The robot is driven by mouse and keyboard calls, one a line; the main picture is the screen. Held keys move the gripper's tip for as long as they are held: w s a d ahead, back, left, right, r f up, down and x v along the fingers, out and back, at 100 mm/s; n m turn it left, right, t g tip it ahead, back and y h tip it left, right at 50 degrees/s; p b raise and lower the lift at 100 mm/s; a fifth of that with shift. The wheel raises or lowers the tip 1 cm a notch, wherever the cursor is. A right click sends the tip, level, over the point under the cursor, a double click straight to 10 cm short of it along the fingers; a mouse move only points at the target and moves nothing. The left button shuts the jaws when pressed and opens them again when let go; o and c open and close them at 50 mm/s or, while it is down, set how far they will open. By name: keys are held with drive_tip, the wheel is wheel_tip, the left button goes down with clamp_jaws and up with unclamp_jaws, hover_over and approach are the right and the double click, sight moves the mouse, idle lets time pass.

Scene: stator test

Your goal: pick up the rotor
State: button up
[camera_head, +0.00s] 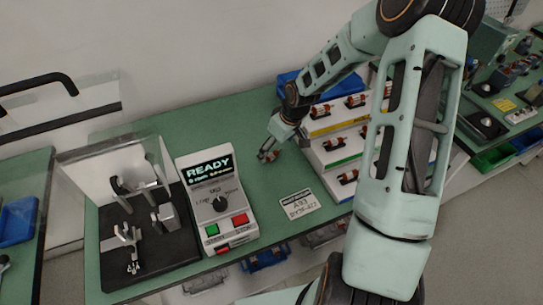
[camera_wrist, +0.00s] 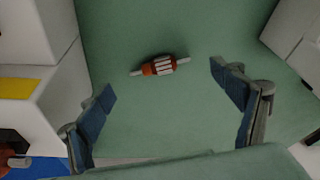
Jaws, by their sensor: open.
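A rotor (camera_wrist: 160,66) with an orange and white striped body and a grey shaft lies on the green bench top. In the wrist view it lies between and beyond the two blue-padded fingers of my gripper (camera_wrist: 170,93), touching neither. The fingers are spread wide with nothing between them. In the head view my gripper (camera_head: 267,154) is low over the bench, left of the white stepped rack, and the rotor (camera_head: 272,156) shows small at its fingertips, partly hidden.
The white stepped rack (camera_head: 325,158) with several rotors stands close on the right. A tester box (camera_head: 217,200) reading READY is at left, beside a black-based fixture (camera_head: 150,255) with a clear cover. A label plate (camera_head: 298,204) lies in front. A blue bin (camera_head: 289,78) is behind.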

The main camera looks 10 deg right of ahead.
sight(272, 154)
drive_tip(key=shift+x, duration=2.2)
drive_tip(key=shift+w+r, duration=0.1)
drive_tip(key=c, duration=1.4)
drive_tip(key=shift+o, duration=0.2)
drive_tip(key=shift+r, duration=0.1)
drive_tip(key=shift+r, duration=0.25)
wheel_tip(272, 154, up, 3)
drive_tip(key=s+a+r+p, duration=0.1)
drive_tip(key=s+r, duration=0.8)
drive_tip(key=s, duration=0.5)
drive_tip(key=shift+r, duration=0.15)
